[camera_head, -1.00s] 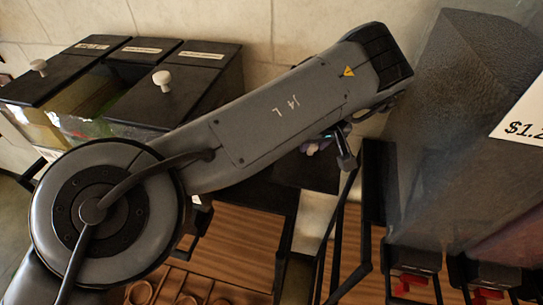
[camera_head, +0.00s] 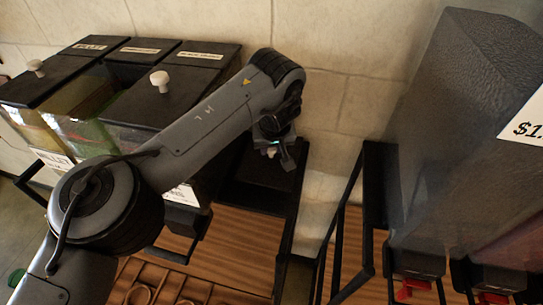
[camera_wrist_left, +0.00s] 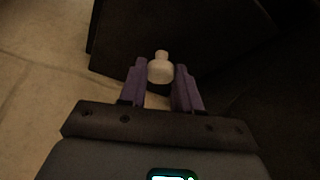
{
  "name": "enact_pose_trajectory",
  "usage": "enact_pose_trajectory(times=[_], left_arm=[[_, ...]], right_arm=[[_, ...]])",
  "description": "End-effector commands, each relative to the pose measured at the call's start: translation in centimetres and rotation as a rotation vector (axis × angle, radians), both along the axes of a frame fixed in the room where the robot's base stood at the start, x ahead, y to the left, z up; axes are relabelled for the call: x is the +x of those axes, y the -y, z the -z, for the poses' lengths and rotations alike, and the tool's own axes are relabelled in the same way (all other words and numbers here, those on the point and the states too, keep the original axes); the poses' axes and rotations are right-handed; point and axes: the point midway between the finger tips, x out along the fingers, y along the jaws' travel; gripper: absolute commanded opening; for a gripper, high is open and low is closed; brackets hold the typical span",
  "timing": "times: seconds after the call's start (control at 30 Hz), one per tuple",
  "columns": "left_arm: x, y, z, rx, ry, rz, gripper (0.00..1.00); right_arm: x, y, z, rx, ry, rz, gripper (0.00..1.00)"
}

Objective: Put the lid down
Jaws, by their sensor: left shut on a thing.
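My left gripper (camera_head: 272,152) is at the back of the scene, right of the bucket row, below the end of my arm. In the left wrist view, the two purple fingers of this gripper (camera_wrist_left: 160,80) are shut on the white knob (camera_wrist_left: 160,69) of a dark lid (camera_wrist_left: 170,30). In the head view, the arm and gripper hide part of the area around the lid, so I cannot tell whether it touches anything below. The middle bucket (camera_head: 95,133) looks uncovered in front, with green contents. My right gripper is not in view.
The left bucket's black lid (camera_head: 62,70) and the right bucket's black lid (camera_head: 178,95) have white knobs. A tall grey bin (camera_head: 450,120) with a price card (camera_head: 523,117) stands at the right. Wooden shelf surfaces (camera_head: 230,245) lie below. A tiled wall (camera_head: 330,90) is behind.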

Motion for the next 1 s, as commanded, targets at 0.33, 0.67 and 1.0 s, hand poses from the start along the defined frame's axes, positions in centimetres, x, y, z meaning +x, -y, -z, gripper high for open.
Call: enact_pose_trajectory(times=[0.33, 0.67, 1.0], left_arm=[[0.0, 0.0, 3.5, 0.001, -0.001, 0.001, 0.00], [0.0, 0.0, 3.9, -0.001, -0.001, -0.001, 0.00], [0.0, 0.0, 4.1, 0.000, -0.002, 0.000, 0.58]], right_arm=[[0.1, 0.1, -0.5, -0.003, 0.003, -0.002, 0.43], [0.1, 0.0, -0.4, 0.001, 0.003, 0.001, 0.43], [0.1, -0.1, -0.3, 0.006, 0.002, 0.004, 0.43]])
